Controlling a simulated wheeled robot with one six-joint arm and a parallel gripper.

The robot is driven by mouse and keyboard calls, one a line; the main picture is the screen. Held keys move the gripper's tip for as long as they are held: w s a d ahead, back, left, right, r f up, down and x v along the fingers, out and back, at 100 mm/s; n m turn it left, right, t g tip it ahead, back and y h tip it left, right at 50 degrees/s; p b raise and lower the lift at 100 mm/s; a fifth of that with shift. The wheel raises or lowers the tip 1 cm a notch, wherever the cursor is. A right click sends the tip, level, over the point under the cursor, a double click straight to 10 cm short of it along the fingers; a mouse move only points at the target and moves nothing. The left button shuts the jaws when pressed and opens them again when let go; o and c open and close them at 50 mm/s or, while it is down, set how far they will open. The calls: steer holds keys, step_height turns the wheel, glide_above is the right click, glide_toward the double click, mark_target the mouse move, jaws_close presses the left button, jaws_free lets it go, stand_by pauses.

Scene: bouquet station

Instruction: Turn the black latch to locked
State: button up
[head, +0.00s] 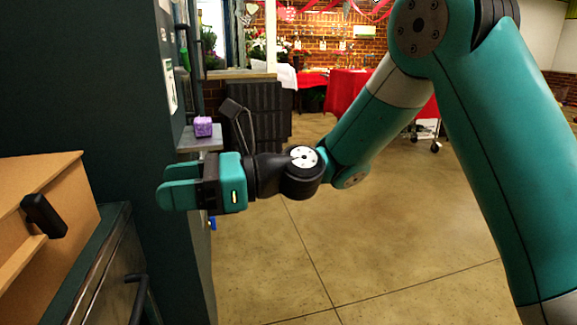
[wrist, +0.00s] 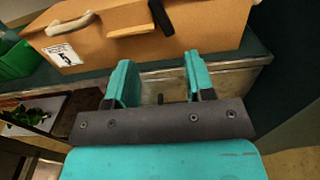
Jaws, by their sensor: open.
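The black latch (head: 43,216) is a short dark bar on the front of a tan wooden box (head: 75,192), at the left of the head view. It slants down to the right there. In the wrist view the latch (wrist: 161,17) stands near the top middle, also tilted, against the box (wrist: 205,27). I cannot tell whether it is at locked. My gripper (head: 168,183) is open and empty, to the right of the latch and apart from it. In the wrist view both teal fingers of my gripper (wrist: 161,72) point toward the box, short of the latch.
The box sits on a dark green cabinet (head: 112,236) with a black handle (head: 138,293). In the wrist view the box has a pale handle (wrist: 70,24) and a "5" label (wrist: 63,55). A purple block (head: 203,127) rests on a grey ledge. Open floor (head: 400,240) lies to the right.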

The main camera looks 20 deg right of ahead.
steer(key=s+d+r+n+h+p, duration=0.5)
steer(key=s+n+p, duration=0.2)
steer(key=n+p, duration=0.2)
steer(key=s+d+r+n+g+h+p, duration=0.1)
steer(key=s+d+r+n+h+p, duration=0.4)
steer(key=n, duration=0.8)
steer(key=shift+s+d+r+g+h+p, duration=0.35)
steer(key=shift+s+r+h+p, duration=0.4)
steer(key=shift+s+p, duration=1.15)
steer(key=shift+w, duration=0.2)
